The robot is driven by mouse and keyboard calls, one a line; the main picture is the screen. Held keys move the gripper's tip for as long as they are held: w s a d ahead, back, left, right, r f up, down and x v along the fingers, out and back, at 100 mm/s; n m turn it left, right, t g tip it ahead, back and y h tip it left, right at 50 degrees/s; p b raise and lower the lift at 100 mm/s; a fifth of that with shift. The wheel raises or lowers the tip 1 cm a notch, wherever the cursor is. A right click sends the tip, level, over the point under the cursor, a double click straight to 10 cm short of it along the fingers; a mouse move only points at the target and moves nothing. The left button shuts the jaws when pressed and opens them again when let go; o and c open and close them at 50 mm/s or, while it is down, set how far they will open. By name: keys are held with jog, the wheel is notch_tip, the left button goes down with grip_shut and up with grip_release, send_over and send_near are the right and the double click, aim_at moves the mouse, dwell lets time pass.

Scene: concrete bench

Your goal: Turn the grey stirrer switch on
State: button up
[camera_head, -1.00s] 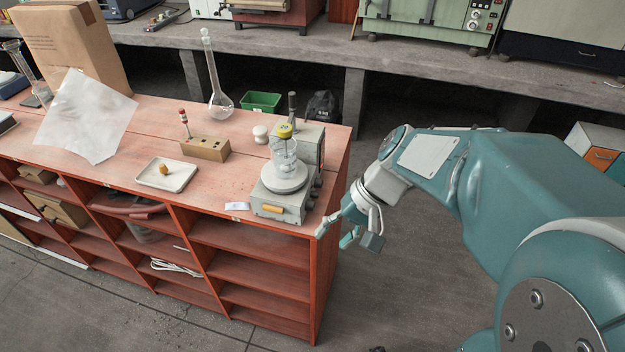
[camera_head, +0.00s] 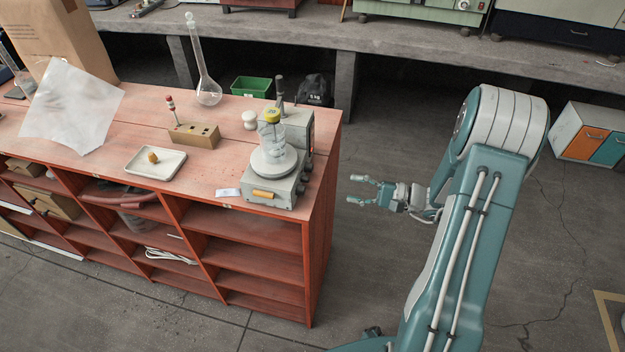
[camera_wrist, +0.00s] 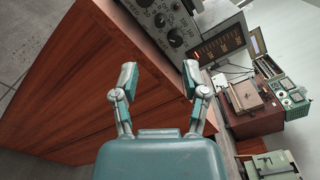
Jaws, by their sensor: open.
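The grey stirrer (camera_head: 286,192) sits at the right end of the red bench top, with a round pale plate. A glass vessel with a yellow cap (camera_head: 271,115) stands on the plate. Dark knobs (camera_head: 303,178) show on its right side. My gripper (camera_head: 354,190) is open and empty, right of the bench end and clear of the stirrer, its fingers pointing left. In the wrist view, a grey panel with round dials and knobs (camera_wrist: 172,22) shows beyond my open fingers (camera_wrist: 160,77). I cannot tell which part is the switch or its position.
The red shelf unit's end panel (camera_head: 321,245) is left of my gripper. A long-necked flask (camera_head: 208,92), a wooden block (camera_head: 195,136) and a white tray (camera_head: 155,173) stand on the bench top. The floor around my gripper is clear.

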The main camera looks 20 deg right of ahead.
aim_at(312, 191)
jog(key=x, duration=1.1)
grip_shut()
